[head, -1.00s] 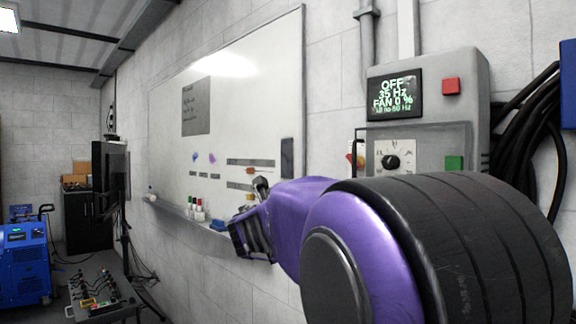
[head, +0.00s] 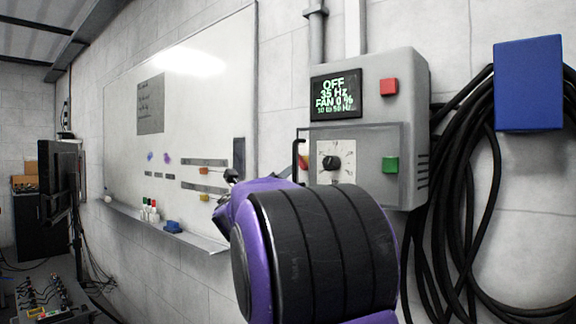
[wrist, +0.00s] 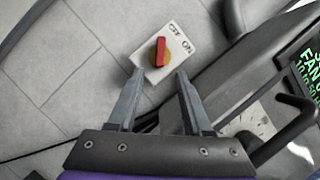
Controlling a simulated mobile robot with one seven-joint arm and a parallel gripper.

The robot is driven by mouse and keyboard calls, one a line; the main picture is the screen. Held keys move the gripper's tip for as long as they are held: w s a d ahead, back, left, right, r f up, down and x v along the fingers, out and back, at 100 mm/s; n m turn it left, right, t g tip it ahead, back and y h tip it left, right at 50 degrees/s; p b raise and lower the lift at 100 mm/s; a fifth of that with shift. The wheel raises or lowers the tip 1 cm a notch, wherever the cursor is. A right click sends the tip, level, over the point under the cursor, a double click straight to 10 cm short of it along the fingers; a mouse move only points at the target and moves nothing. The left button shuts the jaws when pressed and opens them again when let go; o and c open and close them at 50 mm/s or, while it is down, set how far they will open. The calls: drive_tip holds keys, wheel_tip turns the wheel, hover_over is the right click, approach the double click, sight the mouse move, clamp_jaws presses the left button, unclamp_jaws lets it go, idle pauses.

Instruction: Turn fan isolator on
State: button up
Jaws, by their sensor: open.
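The fan isolator (wrist: 179,52) shows in the wrist view as a white plate marked OFF and ON, with a red handle (wrist: 160,52) on a yellow disc. The handle's upper end points towards the OFF side. My gripper (wrist: 160,78) is open and empty. Its fingertips lie just below the handle in the picture, one to either side, and I see no contact. In the head view only a small red and yellow part (head: 303,162) shows at the left of the control box; my arm hides most of my gripper.
The grey control box (head: 412,110) has a screen (head: 336,97) reading OFF, 35 Hz, FAN 0 %, a dial (head: 331,162), red and green buttons, and a protruding dark handle (wrist: 291,126) near my right finger. Black cables (head: 450,220) hang at right. A whiteboard (head: 215,110) is at left.

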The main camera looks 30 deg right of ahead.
drive_tip(key=p+x, duration=0.1)
drive_tip(key=x, duration=0.8)
drive_tip(key=shift+d, duration=0.2)
clamp_jaws()
